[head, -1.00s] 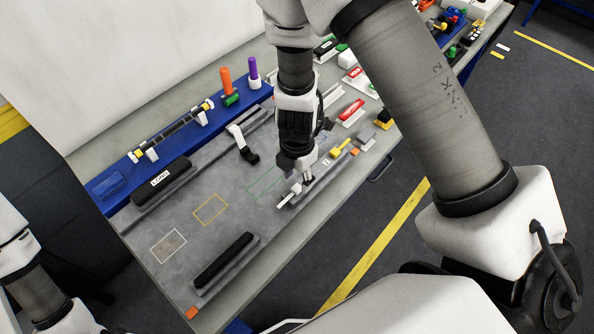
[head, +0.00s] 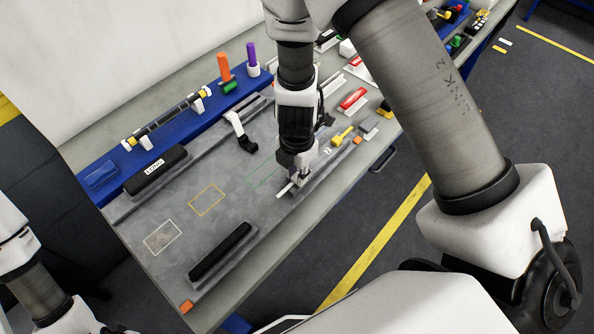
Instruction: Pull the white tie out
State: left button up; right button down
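The white tie (head: 284,190) is a small white strip at the front of the grey work board, near the green outline. Only its left end shows clearly; the rest is hidden under my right gripper. My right gripper (head: 297,181) points down right over the tie, with its fingertips at it. Its fingers are small and partly hidden, so I cannot tell whether they are closed on the tie. My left gripper is out of view; only part of my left arm shows at the lower left edge.
The grey board (head: 185,215) carries black padded blocks, including a labelled one (head: 155,169) and a front one (head: 220,250). A white-and-black clamp (head: 240,132) stands behind the gripper. A yellow part (head: 342,135) and a red-topped part (head: 352,98) lie to the right. The board's middle is clear.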

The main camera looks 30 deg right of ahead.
jog(key=shift+r, duration=0.3)
dwell(0.4)
jog(key=shift+r+p, duration=1.25)
jog(key=shift+r, duration=0.7)
